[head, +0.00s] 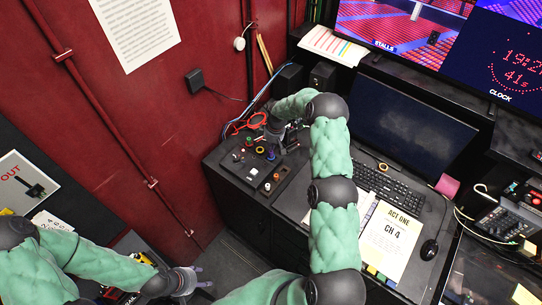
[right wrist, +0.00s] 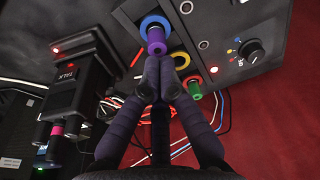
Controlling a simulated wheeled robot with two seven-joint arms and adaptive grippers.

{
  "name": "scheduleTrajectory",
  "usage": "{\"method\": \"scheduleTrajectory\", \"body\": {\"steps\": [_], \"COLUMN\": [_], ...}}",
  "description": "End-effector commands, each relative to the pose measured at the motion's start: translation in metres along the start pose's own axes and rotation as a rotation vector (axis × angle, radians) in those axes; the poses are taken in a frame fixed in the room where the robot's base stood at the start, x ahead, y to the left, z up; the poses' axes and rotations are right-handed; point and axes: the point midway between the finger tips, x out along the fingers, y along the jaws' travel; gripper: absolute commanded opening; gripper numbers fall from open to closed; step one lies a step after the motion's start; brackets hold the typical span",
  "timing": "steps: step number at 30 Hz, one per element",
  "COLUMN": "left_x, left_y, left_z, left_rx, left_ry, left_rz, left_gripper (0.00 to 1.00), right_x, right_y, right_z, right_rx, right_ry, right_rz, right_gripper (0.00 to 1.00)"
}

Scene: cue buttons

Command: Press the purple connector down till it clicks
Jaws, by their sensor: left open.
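The purple connector (right wrist: 156,38) stands in a blue ring on the dark panel (right wrist: 267,48) in the right wrist view. In the head view the purple connector (head: 271,155) is small, close to my right gripper (head: 278,143). In the right wrist view my right gripper (right wrist: 165,62) has its fingers together, with the tips right at the purple connector's near end. I cannot tell whether they touch it. The fingers hold nothing visible. My left gripper (head: 202,277) is open and empty low in the head view, far from the panel.
A yellow ring (right wrist: 180,59) and a green connector (right wrist: 194,92) in a red ring sit beside the purple one. A black knob (right wrist: 253,50) is further right. Red cables (head: 247,122) lie behind the panel. A keyboard (head: 387,188) and paper sheet (head: 390,240) occupy the desk.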

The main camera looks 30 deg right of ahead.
Motion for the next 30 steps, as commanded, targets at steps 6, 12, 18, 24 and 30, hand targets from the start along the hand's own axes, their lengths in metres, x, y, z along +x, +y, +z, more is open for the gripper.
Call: {"method": "scheduleTrajectory", "body": {"steps": [6,12,18,24,30], "left_x": [0.004,0.007,0.010,0.013,0.015], "left_y": [-0.001,-0.002,-0.004,-0.004,-0.005], "left_z": [0.000,0.000,0.000,-0.001,-0.001], "left_rx": [0.000,0.000,0.000,0.000,0.000], "left_ry": [0.000,0.000,0.000,0.000,0.000], "left_rz": [0.000,0.000,0.000,0.000,0.000], "left_gripper": [0.54,0.54,0.54,0.54,0.54], "right_x": [0.004,0.007,0.010,0.013,0.016], "right_y": [0.000,0.000,0.000,0.000,0.000], "right_z": [0.001,0.001,0.002,0.002,0.002], "right_rx": [0.000,0.000,0.000,0.000,0.000], "right_ry": [0.000,0.000,0.000,0.000,0.000], "right_rz": [0.000,0.000,0.000,0.000,0.000], "right_gripper": [0.00,0.00,0.00,0.00,0.00]}}
